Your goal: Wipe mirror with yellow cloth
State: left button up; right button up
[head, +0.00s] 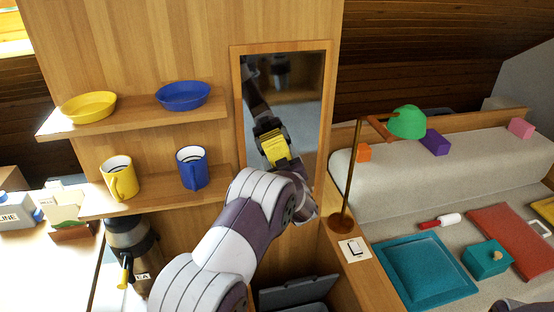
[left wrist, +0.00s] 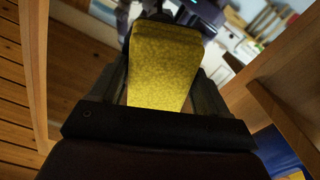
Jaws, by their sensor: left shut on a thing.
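The mirror (head: 306,82) is upright in a wooden frame on the wood panel, in the middle of the head view. The yellow cloth (left wrist: 164,65) is a thick block held between the two dark fingers of my left gripper (left wrist: 160,85). In the head view, yellow and a dark gripper show at the mirror's lower half, at least partly as reflection. My own left arm hides much of the real gripper there. The cloth is close to the glass; I cannot tell whether it touches. My right gripper is not in view.
Left of the mirror, shelves hold a yellow bowl (head: 89,107), a blue bowl (head: 183,96), a yellow mug (head: 119,178) and a blue mug (head: 192,168). A lamp with a green shade (head: 407,122) stands close on the right. A sofa (head: 450,170) lies beyond it.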

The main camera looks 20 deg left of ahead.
pick_arm(q)
jog(key=shift+d, duration=0.1)
dwell(0.3)
jog(key=shift+d, duration=0.1)
jog(key=shift+w+d+b, duration=0.3)
jog(key=shift+w+d, duration=0.3)
jog(key=shift+d, duration=0.05)
dwell(0.3)
jog(key=shift+a, duration=0.1)
jog(key=shift+s+a, duration=0.65)
jog(key=shift+a, duration=0.1)
